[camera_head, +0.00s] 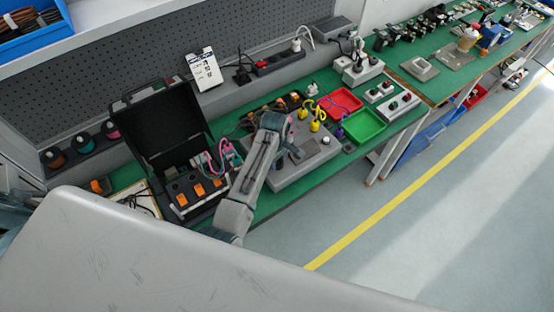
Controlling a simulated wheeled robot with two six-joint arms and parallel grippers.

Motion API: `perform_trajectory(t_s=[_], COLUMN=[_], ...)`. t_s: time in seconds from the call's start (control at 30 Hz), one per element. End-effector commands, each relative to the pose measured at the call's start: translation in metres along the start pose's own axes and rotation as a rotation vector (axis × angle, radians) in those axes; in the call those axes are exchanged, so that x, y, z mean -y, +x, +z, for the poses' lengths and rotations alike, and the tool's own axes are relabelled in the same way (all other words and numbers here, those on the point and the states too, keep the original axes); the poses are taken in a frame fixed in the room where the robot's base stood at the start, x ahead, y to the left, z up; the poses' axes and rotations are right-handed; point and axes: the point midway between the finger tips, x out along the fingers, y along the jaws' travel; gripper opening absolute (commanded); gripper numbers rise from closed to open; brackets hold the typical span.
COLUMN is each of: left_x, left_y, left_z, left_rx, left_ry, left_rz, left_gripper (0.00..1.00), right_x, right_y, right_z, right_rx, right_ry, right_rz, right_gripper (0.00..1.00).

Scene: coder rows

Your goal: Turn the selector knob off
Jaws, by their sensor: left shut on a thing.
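My left arm reaches up from the lower middle and bends down over this box. My left gripper (294,153) is low at the box's top face, small and partly hidden by its own arm. It is shut on what seems to be the selector knob, which is mostly covered; its pointing direction cannot be read. My right gripper is out of view.
An open black case (165,130) with orange-marked modules stands left of the box. A red tray (341,102) and a green tray (363,126) lie to its right. A power strip (278,62) is behind. The floor in front is clear.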

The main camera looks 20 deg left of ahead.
Motion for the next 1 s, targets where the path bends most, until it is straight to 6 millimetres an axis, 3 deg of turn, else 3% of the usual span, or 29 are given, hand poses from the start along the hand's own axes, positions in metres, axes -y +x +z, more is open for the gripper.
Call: perform_trajectory(t_s=[0.13,0.17,0.27,0.67,1.0], left_x=[-0.001,-0.001,-0.001,-0.001,-0.002], left_y=[-0.001,-0.001,-0.001,-0.008,-0.070], left_z=[0.000,0.000,0.000,0.000,0.000], left_rx=[-0.001,-0.001,0.000,0.000,-0.002], left_ry=[-0.001,-0.001,0.000,0.000,0.000], left_rz=[0.004,0.004,0.003,0.002,0.006], left_gripper=[0.07,0.34,0.52,0.52,0.52], right_x=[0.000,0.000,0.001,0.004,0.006], right_y=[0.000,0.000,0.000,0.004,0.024], right_z=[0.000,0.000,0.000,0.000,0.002], right_rx=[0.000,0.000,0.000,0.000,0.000], right_ry=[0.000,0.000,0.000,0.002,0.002], right_rz=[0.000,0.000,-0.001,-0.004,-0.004], right_gripper=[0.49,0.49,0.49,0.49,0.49])
